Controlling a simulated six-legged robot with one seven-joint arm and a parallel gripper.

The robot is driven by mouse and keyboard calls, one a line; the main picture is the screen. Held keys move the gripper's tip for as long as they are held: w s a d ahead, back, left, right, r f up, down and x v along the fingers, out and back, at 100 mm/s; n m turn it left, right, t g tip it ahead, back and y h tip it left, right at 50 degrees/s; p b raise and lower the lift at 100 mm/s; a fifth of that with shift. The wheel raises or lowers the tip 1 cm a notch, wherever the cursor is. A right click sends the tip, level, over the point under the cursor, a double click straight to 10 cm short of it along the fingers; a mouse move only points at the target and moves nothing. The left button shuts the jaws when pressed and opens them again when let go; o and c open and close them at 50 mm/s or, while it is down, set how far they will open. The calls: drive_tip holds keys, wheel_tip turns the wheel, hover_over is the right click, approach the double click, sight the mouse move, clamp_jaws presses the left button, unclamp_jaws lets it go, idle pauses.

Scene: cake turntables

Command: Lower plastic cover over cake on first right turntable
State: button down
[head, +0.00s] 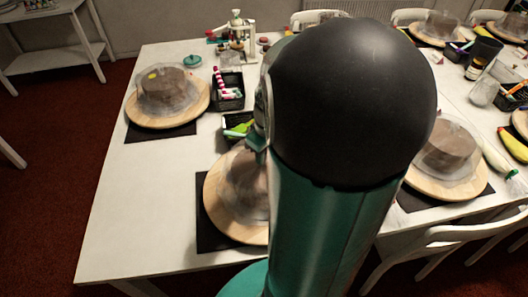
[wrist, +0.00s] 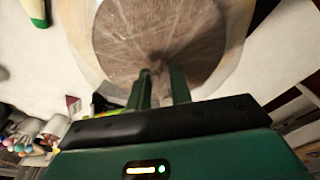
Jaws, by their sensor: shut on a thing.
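The near turntable (head: 217,212) is a round pale wooden board on a black mat, partly hidden by my arm. A brown cake (head: 252,190) stands on it, with a clear plastic cover (head: 229,178) over and around it. I cannot tell whether the cover's rim touches the board. My gripper (head: 254,150) is at the top of this cover, mostly hidden behind my arm. In the wrist view, my gripper (wrist: 160,72) has its fingers close together on the cover's top, above the brown cake (wrist: 150,38). The cover's clear skirt spreads around the cake.
Another covered cake on a turntable (head: 147,118) stands at the back left, and one (head: 413,181) at the right. Black baskets (head: 229,91) with coloured tools stand behind the near turntable. A white chair (head: 455,238) is at the right front. The table's left front is clear.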

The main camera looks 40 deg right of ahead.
drive_tip(key=c, duration=1.2)
unclamp_jaws()
drive_tip(key=shift+o, duration=0.2)
drive_tip(key=shift+r, duration=3.55)
drive_tip(key=s+a+r+t, duration=0.2)
drive_tip(key=a+r, duration=0.2)
drive_tip(key=a, duration=0.7)
drive_tip(key=s+a+r+t, duration=0.2)
drive_tip(key=a+r, duration=0.2)
drive_tip(key=a, duration=0.8)
drive_tip(key=shift+s+m, duration=0.25)
drive_tip(key=shift+m, duration=0.05)
